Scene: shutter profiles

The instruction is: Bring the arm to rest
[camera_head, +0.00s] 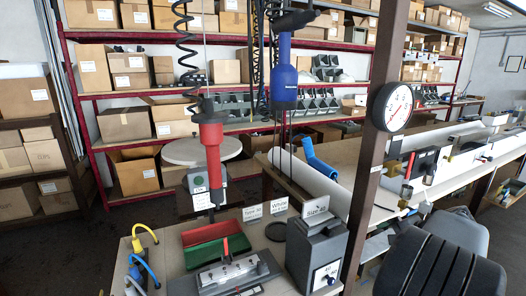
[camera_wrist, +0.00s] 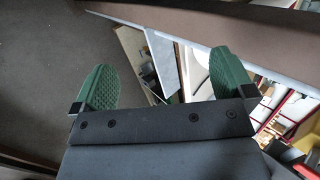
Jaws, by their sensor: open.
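My gripper (camera_wrist: 163,75) shows in the wrist view. Its two green textured fingers stand wide apart, with nothing held between them. Past the fingers the wrist view shows grey floor, a brown beam or edge and parts of a workbench at a tilt. I cannot make out my gripper in the head view.
A workbench (camera_head: 165,272) holds a red and green tray (camera_head: 217,247), a metal fixture (camera_head: 238,272) and a grey box (camera_head: 316,258). Red (camera_head: 211,140) and blue (camera_head: 284,80) tools hang above. A brown post (camera_head: 376,150) bears a gauge (camera_head: 390,106). A dark ribbed chair-like shape (camera_head: 440,262) stands right.

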